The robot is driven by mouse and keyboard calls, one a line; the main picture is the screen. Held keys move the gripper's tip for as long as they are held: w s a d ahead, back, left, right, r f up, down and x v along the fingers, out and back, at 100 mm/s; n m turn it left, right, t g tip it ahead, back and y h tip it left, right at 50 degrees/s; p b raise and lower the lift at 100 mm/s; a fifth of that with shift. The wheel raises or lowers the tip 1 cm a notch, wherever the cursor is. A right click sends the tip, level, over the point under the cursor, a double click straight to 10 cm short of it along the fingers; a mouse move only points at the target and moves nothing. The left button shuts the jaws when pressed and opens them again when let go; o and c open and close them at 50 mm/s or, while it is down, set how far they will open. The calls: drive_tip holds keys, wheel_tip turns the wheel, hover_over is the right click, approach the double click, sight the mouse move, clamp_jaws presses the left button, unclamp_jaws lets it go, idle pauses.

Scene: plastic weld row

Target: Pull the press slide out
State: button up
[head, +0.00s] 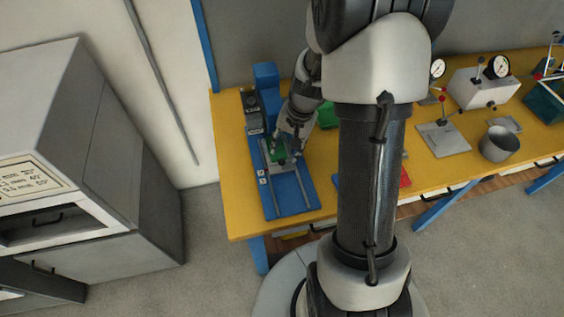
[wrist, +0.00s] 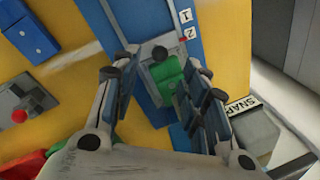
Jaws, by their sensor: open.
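The press (head: 290,197) is a blue base with two metal rails at the left end of the yellow bench. Its grey slide (head: 287,167) sits partway along the rails and carries a green part (head: 277,153). In the head view, my gripper (head: 291,137) is over the slide. I cannot tell whether the fingers touch anything.
A grey cabinet (head: 155,180) stands left of the bench across a floor gap. A lever device (head: 443,138), a metal cup (head: 499,144) and gauges (head: 498,67) stand to the right. The press carries labels 1 and 2 beside the rails. My arm hides the bench's middle.

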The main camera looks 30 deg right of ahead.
sight(282, 161)
drive_tip(key=f, duration=0.2)
drive_tip(key=f+b, duration=0.1)
drive_tip(key=f, duration=0.1)
drive_tip(key=w+a+f+b, duration=0.1)
drive_tip(key=f, duration=0.2)
drive_tip(key=shift+f, duration=0.1)
drive_tip(key=shift+c, duration=0.3)
clamp_jaws()
